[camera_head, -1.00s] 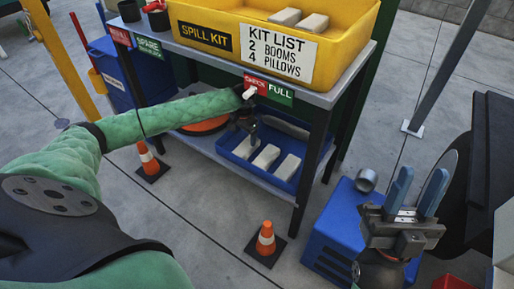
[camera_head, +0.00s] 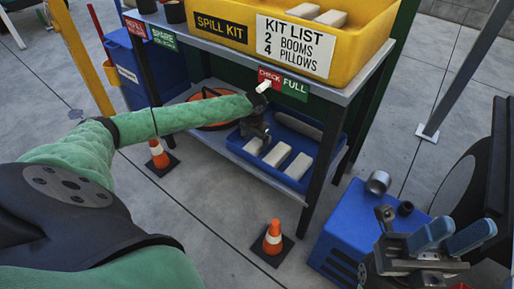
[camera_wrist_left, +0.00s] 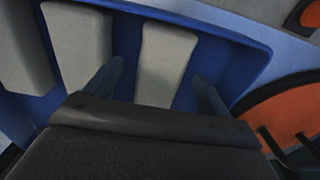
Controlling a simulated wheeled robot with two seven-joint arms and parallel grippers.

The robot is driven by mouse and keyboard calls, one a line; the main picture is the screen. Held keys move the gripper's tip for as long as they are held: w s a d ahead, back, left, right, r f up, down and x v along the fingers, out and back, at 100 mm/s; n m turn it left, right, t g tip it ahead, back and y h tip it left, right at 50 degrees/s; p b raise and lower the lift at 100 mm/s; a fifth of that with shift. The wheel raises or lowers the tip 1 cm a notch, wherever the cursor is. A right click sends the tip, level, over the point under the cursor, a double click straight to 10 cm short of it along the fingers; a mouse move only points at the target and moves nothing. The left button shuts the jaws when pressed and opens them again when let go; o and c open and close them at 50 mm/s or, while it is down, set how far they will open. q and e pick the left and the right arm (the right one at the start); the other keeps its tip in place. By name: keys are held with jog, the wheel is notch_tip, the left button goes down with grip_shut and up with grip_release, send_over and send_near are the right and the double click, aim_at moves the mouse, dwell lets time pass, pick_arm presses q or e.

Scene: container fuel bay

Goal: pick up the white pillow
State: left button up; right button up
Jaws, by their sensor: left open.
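Several white pillows lie in the blue tray (camera_head: 236,147) on the lower shelf. The leftmost pillow (camera_head: 254,147) sits just under my left gripper (camera_head: 258,134), which partly hides it. The middle pillow (camera_head: 277,155) and right pillow (camera_head: 299,166) lie clear of it. In the left wrist view, my left gripper (camera_wrist_left: 157,85) is open, with one pillow (camera_wrist_left: 165,58) between its fingers; I see no grip on it. Another pillow (camera_wrist_left: 80,42) lies beside it to the left. My right gripper (camera_head: 450,236) is at the lower right, its two blue fingers apart and empty.
The upper shelf with the yellow spill kit bin (camera_head: 372,40) hangs over the tray. A dark table leg (camera_head: 325,160) stands right of it. A cone (camera_head: 272,240) and a blue box (camera_head: 345,235) stand in front.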

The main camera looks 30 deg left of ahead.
aim_at(254, 145)
pick_arm(q)
notch_tip(254, 145, down, 3)
jog(key=shift+a+b, duration=0.1)
jog(key=shift+b, duration=0.25)
jog(key=shift+s, duration=0.1)
jog(key=c, duration=1.1)
jog(key=shift+o, duration=0.2)
